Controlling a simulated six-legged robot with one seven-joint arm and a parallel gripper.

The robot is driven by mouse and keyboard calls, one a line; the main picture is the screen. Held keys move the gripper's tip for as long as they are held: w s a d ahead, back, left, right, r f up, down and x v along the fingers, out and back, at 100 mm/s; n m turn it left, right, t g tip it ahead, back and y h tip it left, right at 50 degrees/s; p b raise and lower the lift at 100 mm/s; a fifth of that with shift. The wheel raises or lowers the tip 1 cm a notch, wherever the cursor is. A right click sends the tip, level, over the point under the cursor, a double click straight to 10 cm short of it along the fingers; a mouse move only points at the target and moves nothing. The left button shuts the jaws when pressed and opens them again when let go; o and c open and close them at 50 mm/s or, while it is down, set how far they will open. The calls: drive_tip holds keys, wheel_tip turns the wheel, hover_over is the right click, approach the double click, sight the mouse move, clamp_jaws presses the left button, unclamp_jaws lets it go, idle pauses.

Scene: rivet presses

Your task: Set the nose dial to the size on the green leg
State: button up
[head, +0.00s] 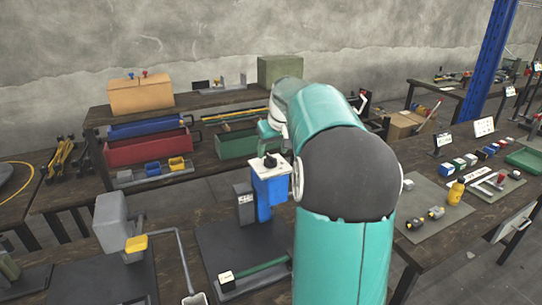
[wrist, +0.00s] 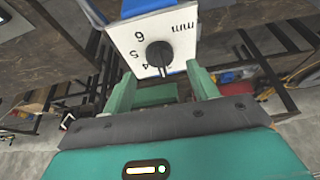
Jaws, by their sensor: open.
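The nose dial is a black knob (wrist: 160,54) on a white plate (wrist: 185,30) marked 6, 5, 4 and mm in the wrist view. I cannot tell which number the knob points to. In the head view the knob (head: 270,161) sits on the white top of a blue press head (head: 270,187). My gripper (wrist: 161,86) is open, its green fingers apart and empty, short of the knob. The arm partly hides it in the head view. A green bar (head: 262,271), perhaps the green leg, lies on the press's dark base; no size is readable on it.
A block with a pale, marked top (head: 226,278) sits at the green bar's left end. A grey press (head: 111,221) with a yellow part stands to the left. Bins stand behind.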

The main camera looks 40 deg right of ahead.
sight(271, 157)
drive_tip(key=x, duration=0.3)
drive_tip(key=shift+f, duration=0.15)
drive_tip(key=c, duration=1)
